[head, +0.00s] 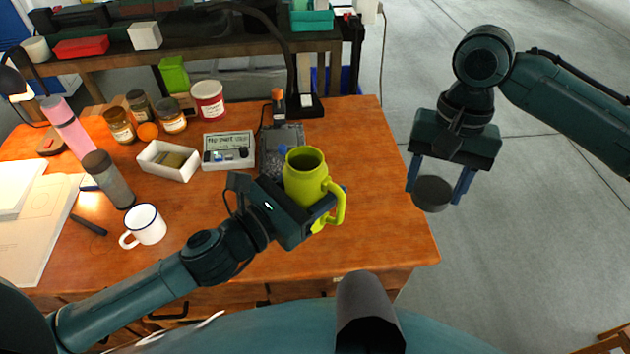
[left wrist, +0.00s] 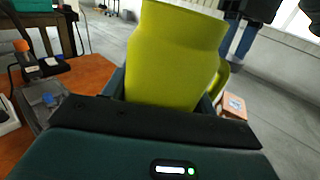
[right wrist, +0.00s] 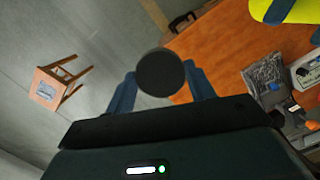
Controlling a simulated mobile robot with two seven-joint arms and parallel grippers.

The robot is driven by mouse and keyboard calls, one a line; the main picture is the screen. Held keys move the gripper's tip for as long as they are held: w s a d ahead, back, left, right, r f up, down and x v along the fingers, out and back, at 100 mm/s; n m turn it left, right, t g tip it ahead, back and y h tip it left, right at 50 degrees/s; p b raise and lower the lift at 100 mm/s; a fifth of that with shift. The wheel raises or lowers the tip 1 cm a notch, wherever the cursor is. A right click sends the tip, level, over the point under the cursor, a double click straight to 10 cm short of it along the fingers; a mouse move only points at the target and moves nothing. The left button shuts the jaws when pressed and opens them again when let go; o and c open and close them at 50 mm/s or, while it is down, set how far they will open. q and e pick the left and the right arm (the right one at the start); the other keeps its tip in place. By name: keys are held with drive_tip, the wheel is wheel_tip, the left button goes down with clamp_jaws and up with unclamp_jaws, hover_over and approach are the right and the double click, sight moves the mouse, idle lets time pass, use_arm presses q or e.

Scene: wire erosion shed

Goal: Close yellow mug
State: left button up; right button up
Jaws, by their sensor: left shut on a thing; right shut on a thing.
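The yellow-green mug (head: 305,178) is upright with its open top showing and its handle on the right. My left gripper (head: 318,212) is shut on the mug's body, over the right part of the table; the mug also fills the left wrist view (left wrist: 172,55). My right gripper (head: 440,180) is shut on a round dark lid (head: 432,194), held over the floor to the right of the table, apart from the mug. The lid shows between the fingers in the right wrist view (right wrist: 160,73), where a bit of the mug (right wrist: 288,10) shows at the upper right.
A wooden table (head: 376,190) carries a white enamel mug (head: 145,224), a grey bottle (head: 108,178), a pink bottle (head: 68,128), a white tray (head: 168,161) and several jars at the left and back. Air between my grippers is free.

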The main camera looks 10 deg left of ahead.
drive_tip(key=a+r+m, duration=0.3)
drive_tip(key=a+r, duration=0.4)
drive_tip(key=a, duration=0.2)
drive_tip(key=s+a+r+m+y, duration=0.1)
drive_tip(key=a+r+m, duration=0.3)
drive_tip(key=a, duration=0.6)
wheel_tip(320, 180, up, 3)
drive_tip(key=shift+s+f+t, duration=0.1)
drive_tip(key=shift+s+t, duration=0.15)
drive_tip(key=shift+t, duration=0.05)
drive_tip(key=shift+a+f, duration=0.1)
drive_tip(key=shift+f, duration=0.05)
drive_tip(key=shift+f, duration=1.85)
drive_tip(key=shift+f, duration=0.9)
drive_tip(key=shift+f, duration=0.55)
